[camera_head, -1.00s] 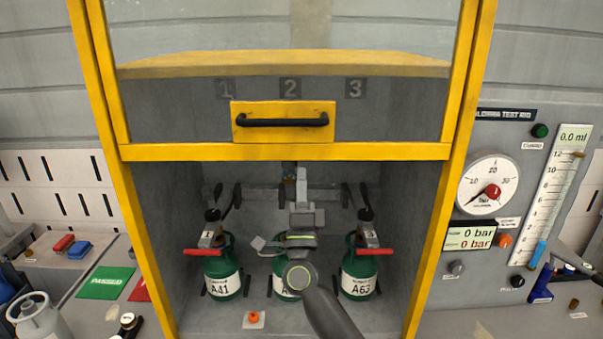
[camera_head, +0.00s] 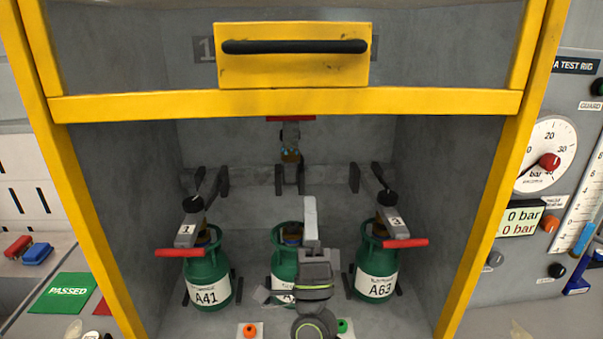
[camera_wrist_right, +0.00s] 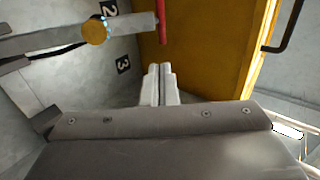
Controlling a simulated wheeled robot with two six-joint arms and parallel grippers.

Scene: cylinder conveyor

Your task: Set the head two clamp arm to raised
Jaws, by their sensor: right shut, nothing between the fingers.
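The head two clamp arm (camera_head: 290,140) stands upright at the back of the bay, above the middle green cylinder (camera_head: 284,240). Its red handle (camera_head: 290,118) is at the top, partly hidden by the yellow guard frame. In the right wrist view, the arm (camera_wrist_right: 130,24) and its red handle (camera_wrist_right: 162,25) show near the top, apart from my fingers. My right gripper (camera_head: 310,205) is shut and empty in front of the middle cylinder, hiding part of it. Its fingers also show in the wrist view (camera_wrist_right: 158,72). My left gripper is not in view.
Clamp arms one (camera_head: 190,236) and three (camera_head: 394,226) lie lowered over the side cylinders, red handles forward. The yellow guard (camera_head: 285,105) with black handle (camera_head: 295,46) is overhead. Grey walls bound the bay. An orange knob (camera_head: 250,330) is on the floor.

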